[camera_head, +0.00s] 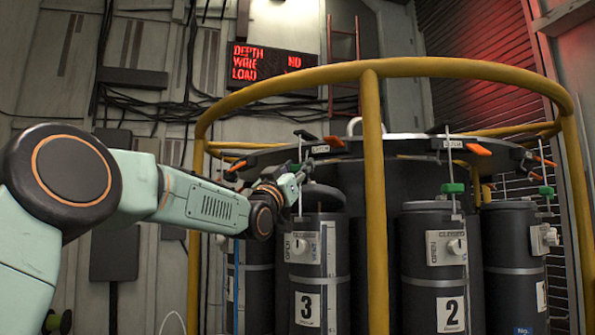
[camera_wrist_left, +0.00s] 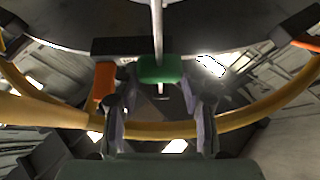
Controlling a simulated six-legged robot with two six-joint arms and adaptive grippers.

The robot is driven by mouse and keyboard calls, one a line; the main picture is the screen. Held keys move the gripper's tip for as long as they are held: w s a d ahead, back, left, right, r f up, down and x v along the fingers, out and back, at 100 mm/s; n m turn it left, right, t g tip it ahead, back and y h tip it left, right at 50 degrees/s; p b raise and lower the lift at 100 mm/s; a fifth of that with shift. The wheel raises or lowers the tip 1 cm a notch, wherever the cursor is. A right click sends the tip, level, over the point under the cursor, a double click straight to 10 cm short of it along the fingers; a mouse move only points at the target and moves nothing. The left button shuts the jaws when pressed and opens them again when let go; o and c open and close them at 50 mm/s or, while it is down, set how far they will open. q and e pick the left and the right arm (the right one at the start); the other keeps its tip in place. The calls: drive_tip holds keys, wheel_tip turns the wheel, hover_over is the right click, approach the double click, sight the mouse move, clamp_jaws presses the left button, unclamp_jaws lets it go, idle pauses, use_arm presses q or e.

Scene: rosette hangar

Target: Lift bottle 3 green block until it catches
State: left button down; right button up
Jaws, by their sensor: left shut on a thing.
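Bottle 3 (camera_head: 305,255) is a dark cylinder with a white "3" label and a white OPEN/CLOSED knob plate, standing behind the yellow rail. My left gripper (camera_head: 300,172) is above its top, by a thin vertical rod. In the left wrist view the green block (camera_wrist_left: 160,68) sits on the pale rod (camera_wrist_left: 158,30) between the tips of the gripper (camera_wrist_left: 160,88), which is shut on it. The gripper hides this block in the head view. The block appears just below the dark plate rim; I cannot tell whether it touches. My right gripper is out of view.
A yellow rail (camera_head: 372,200) rings the bottles. A dark round plate (camera_head: 400,147) with orange latch tabs hangs above them. Bottle 2 (camera_head: 430,290), with its own green block (camera_head: 453,188), stands to the right. A red-lettered sign (camera_head: 265,62) hangs on the wall.

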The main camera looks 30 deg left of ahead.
use_arm(q)
wheel_tip(320, 180, up, 4)
drive_tip(key=shift+f+p, duration=0.1)
drive_tip(key=shift+p, duration=0.5)
drive_tip(key=c, duration=1.2)
unclamp_jaws()
drive_tip(key=o, duration=0.4)
drive_tip(key=shift+s, duration=0.3)
drive_tip(key=shift+o, duration=0.2)
drive_tip(key=shift+f, duration=0.1)
drive_tip(key=shift+w, duration=0.15)
